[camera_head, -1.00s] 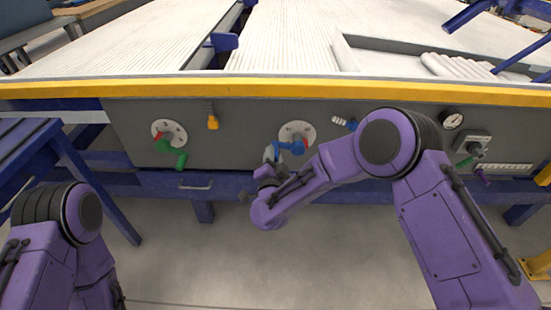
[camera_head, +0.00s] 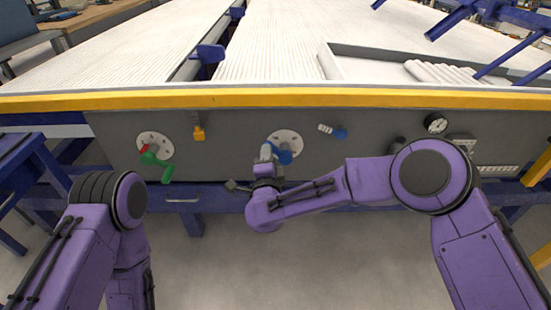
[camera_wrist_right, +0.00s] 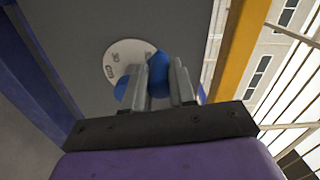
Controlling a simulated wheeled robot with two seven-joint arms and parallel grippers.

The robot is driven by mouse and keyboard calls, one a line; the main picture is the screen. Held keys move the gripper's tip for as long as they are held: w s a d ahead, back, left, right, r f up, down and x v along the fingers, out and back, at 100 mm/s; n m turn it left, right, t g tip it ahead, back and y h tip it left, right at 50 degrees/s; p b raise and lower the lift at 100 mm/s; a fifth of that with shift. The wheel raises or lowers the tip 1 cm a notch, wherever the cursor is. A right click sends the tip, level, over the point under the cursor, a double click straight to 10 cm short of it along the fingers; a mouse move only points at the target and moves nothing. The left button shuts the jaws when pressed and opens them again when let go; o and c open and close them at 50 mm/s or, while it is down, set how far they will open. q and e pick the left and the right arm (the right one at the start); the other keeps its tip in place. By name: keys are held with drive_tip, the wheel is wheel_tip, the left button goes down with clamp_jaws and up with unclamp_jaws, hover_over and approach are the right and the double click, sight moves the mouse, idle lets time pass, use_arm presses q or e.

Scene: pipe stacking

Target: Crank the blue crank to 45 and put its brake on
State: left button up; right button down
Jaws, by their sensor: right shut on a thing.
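The blue crank (camera_head: 284,156) sits on a pale round dial (camera_head: 291,136) on the grey front panel, left of my right forearm. My right gripper (camera_head: 266,160) is at the crank. In the right wrist view its two fingers (camera_wrist_right: 160,85) are shut around the blue handle (camera_wrist_right: 155,64). The dial (camera_wrist_right: 125,52) shows behind them, with a 30 mark legible; the pointer reading is hidden. A small white-and-blue lever (camera_head: 333,131) is on the panel right of the dial; I cannot tell whether it is the brake. My left gripper is out of view.
A green crank (camera_head: 158,165) with a red part is on another dial at left. A yellow rail (camera_head: 250,98) runs above the panel; a gauge (camera_head: 436,123) is at right. Pale pipes (camera_head: 440,72) lie on top.

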drive_tip(key=shift+r, duration=0.15)
drive_tip(key=c, duration=0.9)
unclamp_jaws()
drive_tip(key=s+p, duration=0.1)
drive_tip(key=s, duration=0.9)
drive_tip(key=shift+s+d, duration=0.1)
drive_tip(key=shift+s, duration=0.15)
